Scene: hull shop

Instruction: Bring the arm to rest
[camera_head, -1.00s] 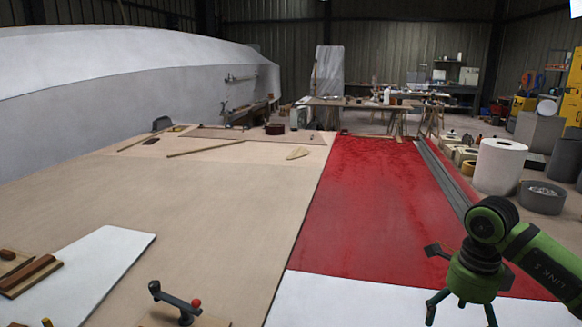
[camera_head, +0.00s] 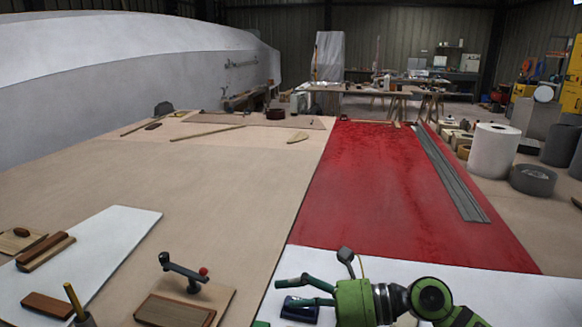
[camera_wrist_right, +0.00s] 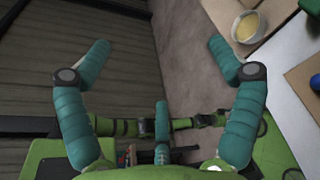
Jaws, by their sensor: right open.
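My right arm and gripper are green and come in at the bottom right of the head view. The right gripper (camera_head: 284,292) points left, above the white part of the bench near its front. Its fingers are spread, with nothing between them. My left gripper does not show in the head view.
A dark blue object (camera_head: 300,312) lies just below the right gripper. A clamp-like tool (camera_head: 184,272), wooden blocks (camera_head: 46,250) and a white board (camera_head: 110,245) are at left. Grey strips (camera_head: 450,175) lie on the red surface (camera_head: 400,200). A bowl (camera_wrist_right: 247,27) shows in the wrist view.

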